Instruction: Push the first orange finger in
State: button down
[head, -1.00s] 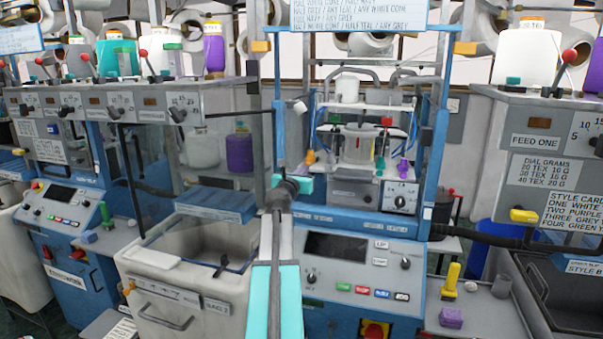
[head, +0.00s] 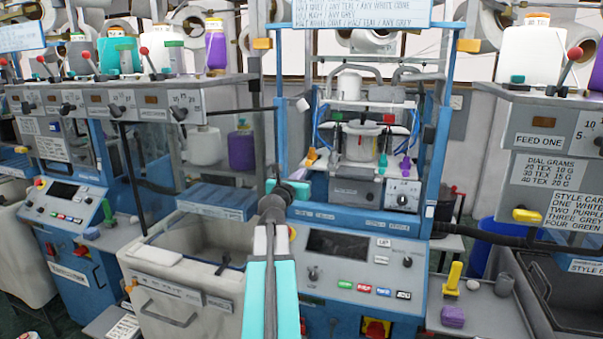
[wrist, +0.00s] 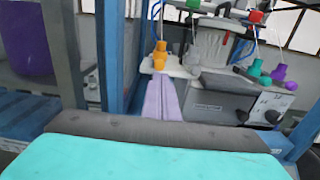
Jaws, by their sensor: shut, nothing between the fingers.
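The orange finger (head: 311,156) sits at the left front of the pale shelf inside the blue machine frame. In the wrist view, two orange lumps (wrist: 158,58) stand close together, one just behind the other, at the shelf's left edge. My gripper's teal body (head: 290,190) is below and left of the orange finger in the head view, and its fingers are hard to make out there. In the wrist view, my gripper (wrist: 162,82) shows lilac-looking fingers, shut and empty. They point at the orange lumps, with their tips just below them in the picture; I cannot tell whether they touch.
A blue post (wrist: 110,55) rises close on the left of my fingers. To the right are a grey box (wrist: 218,100), green fingers (wrist: 258,75) and a purple finger (wrist: 278,73). A control panel (head: 350,265) lies below, and an open white bin (head: 190,280) stands at the left.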

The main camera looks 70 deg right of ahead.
jog(key=a+b, duration=0.1)
jog(key=a, duration=0.7)
jog(key=shift+s, duration=0.25)
dwell(0.5)
